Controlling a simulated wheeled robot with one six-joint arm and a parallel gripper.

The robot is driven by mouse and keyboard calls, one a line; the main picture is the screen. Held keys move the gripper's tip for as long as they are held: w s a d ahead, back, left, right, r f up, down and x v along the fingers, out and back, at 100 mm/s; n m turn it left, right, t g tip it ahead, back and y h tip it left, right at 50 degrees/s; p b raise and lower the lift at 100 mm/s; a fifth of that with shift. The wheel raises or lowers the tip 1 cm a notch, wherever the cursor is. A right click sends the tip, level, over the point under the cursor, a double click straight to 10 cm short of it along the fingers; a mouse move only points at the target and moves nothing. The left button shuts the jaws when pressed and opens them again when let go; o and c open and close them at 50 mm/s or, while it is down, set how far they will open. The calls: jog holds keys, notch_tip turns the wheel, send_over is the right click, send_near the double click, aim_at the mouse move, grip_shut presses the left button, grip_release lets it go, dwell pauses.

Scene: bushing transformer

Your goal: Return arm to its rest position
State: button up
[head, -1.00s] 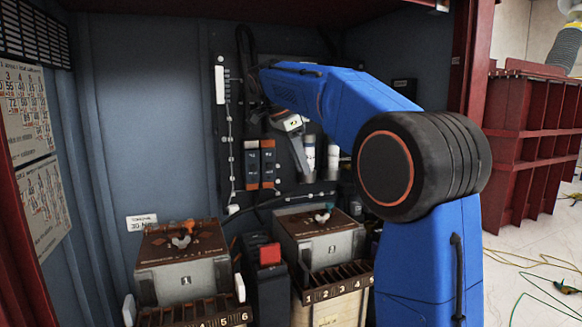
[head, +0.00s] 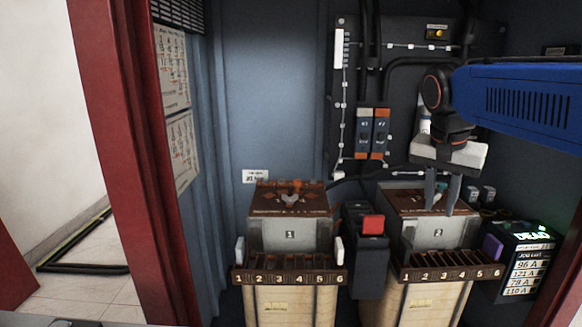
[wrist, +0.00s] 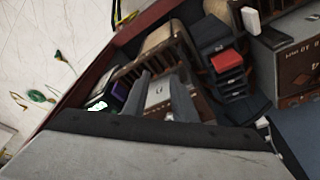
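My gripper (head: 440,206) hangs with its fingers pointing down in front of the transformer box marked 2 (head: 400,202) in the head view. My blue arm (head: 525,98) reaches in from the right. In the wrist view the two dark fingers of my gripper (wrist: 159,80) are apart, with nothing held between them. Whether the fingertips touch the box cannot be told.
The transformer box marked 1 (head: 290,237) stands to the left. A dark unit with a red block (head: 373,224) stands between the boxes. A lit display (head: 525,262) is at the right. The red cabinet frame (head: 125,150) bounds the left side.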

jog(key=s+a+f+n+t+y, duration=0.2)
jog(key=s+f+n, duration=0.6)
jog(key=s+f, duration=1)
jog(key=shift+a+f+n, duration=0.3)
jog(key=shift+a+f, duration=0.4)
